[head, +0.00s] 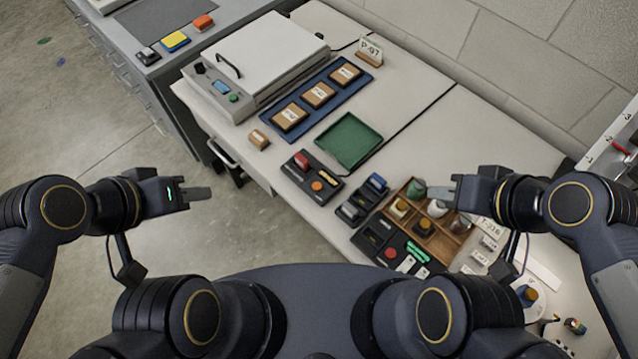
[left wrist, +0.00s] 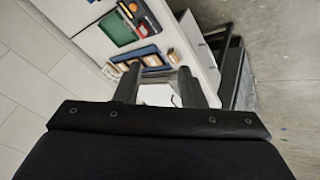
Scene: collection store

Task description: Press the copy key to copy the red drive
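A black copier unit (head: 325,197) lies on the light table in front of the green tray. A red drive (head: 301,160) stands at its far left end, with a yellow stick (head: 327,177) near its right side. A round orange key (head: 317,186) sits on its top; I cannot read any label on it. My left gripper (head: 205,193) is over the floor, left of the table and apart from the unit. The left wrist view shows its two fingers (left wrist: 160,88) spread and empty. My right gripper (head: 437,191) is above the wooden organiser; its finger gap is unclear.
A green tray (head: 349,141) lies behind the copier unit. A blue tray (head: 294,97) with small boxes and a white-lidded machine (head: 257,50) stand further back.

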